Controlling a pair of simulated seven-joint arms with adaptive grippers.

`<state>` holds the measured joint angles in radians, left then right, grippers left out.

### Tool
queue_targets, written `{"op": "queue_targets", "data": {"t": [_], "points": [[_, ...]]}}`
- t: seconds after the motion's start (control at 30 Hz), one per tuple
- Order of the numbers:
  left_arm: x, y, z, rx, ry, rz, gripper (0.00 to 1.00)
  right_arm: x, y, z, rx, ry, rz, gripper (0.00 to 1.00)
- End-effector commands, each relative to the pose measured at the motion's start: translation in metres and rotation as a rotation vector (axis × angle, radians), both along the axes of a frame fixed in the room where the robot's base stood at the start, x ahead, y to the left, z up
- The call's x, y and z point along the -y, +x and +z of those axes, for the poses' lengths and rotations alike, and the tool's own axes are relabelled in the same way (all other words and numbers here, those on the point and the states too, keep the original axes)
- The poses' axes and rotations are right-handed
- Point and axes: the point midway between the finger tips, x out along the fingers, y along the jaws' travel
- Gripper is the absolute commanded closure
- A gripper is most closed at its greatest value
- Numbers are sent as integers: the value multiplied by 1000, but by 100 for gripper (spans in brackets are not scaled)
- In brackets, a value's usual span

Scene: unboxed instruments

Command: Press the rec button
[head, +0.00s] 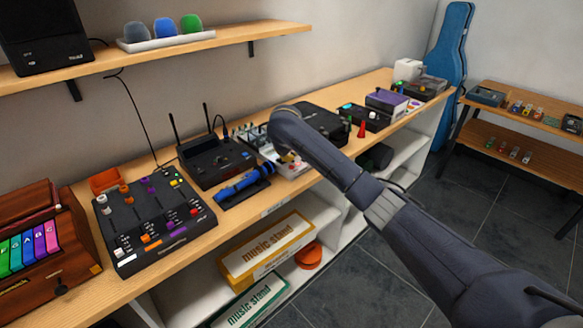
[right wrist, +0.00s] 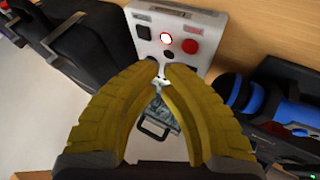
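A small white device (head: 293,170) sits on the wooden bench, partly hidden by my right arm. In the right wrist view its panel (right wrist: 147,48) carries a red round button (right wrist: 190,47), a bright white round light or button (right wrist: 166,38), a dark round knob (right wrist: 168,55) and a black switch (right wrist: 143,32). Small labels beside them are too small to read, so I cannot tell which is rec. My right gripper (right wrist: 163,72) has yellow fingers with tips together, empty, at the panel's near edge. In the head view it is mostly hidden by my arm. My left gripper is not in view.
A blue microphone (head: 243,185) lies beside the device, near a black receiver with antennas (head: 215,160). A black mixer (head: 152,220) stands further left. A black case (head: 318,124) sits behind my right arm. The shelf below holds music stand boxes (head: 265,250).

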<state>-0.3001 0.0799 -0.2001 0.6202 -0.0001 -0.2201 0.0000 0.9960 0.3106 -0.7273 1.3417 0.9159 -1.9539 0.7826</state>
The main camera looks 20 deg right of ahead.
Motion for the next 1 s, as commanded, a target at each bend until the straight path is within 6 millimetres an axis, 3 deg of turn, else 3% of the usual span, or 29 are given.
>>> {"op": "queue_targets", "data": {"t": [0.43,1.0], "points": [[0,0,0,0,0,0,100,-1,0,35,0,1,1,100],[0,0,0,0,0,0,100,0,0,39,0,0,0,100]]}}
